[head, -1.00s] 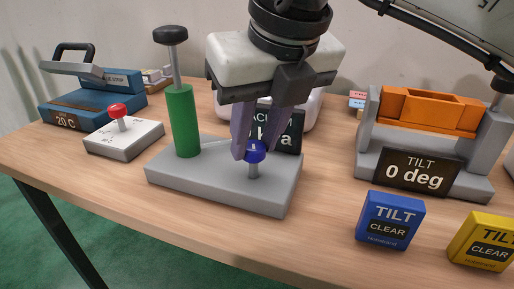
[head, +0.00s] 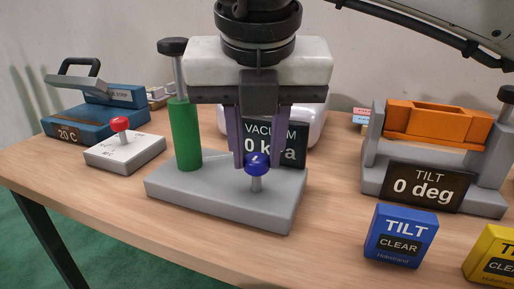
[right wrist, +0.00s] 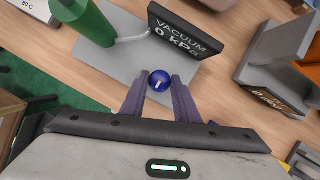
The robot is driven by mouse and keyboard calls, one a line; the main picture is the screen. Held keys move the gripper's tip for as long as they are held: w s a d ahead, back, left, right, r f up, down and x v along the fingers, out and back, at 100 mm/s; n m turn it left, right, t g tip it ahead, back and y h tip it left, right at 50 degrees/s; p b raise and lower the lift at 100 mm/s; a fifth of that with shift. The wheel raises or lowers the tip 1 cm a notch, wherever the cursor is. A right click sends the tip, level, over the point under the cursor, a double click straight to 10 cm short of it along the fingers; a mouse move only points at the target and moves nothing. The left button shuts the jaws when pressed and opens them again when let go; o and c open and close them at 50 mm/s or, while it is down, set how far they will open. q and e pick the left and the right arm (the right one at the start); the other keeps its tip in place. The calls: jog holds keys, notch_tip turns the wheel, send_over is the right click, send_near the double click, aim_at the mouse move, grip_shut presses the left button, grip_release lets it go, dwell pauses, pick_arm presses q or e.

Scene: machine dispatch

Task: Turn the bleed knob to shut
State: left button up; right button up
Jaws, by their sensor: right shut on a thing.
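The bleed knob (head: 256,165) is a blue ball with a white mark, on a short stem at the front right of a grey base (head: 215,197). It also shows in the right wrist view (right wrist: 159,79). My right gripper (head: 254,158) points down from above, its two purple fingers shut on the knob from both sides. A green pump cylinder (head: 185,135) with a dark-topped rod stands at the base's left. Behind the knob a dark sign (head: 288,142) reads VACUUM 0 kPa, partly hidden by a finger; it reads fully in the right wrist view (right wrist: 184,36). My left gripper is out of view.
A small box with a red-topped lever (head: 125,154) and a blue device reading 20 C (head: 92,118) stand left. An orange tilt fixture (head: 437,120) reading 0 deg stands right. Blue (head: 400,237) and yellow (head: 493,258) TILT CLEAR blocks sit in front of it.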

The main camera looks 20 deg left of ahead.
jog(key=shift+c, duration=0.2)
jog(key=o, duration=1)
jog(key=shift+o, duration=0.2)
jog(key=shift+r, duration=0.1)
jog(key=p+v, duration=0.1)
jog(key=v, duration=0.9)
jog(key=shift+p, duration=0.4)
jog(key=shift+s+a, duration=0.1)
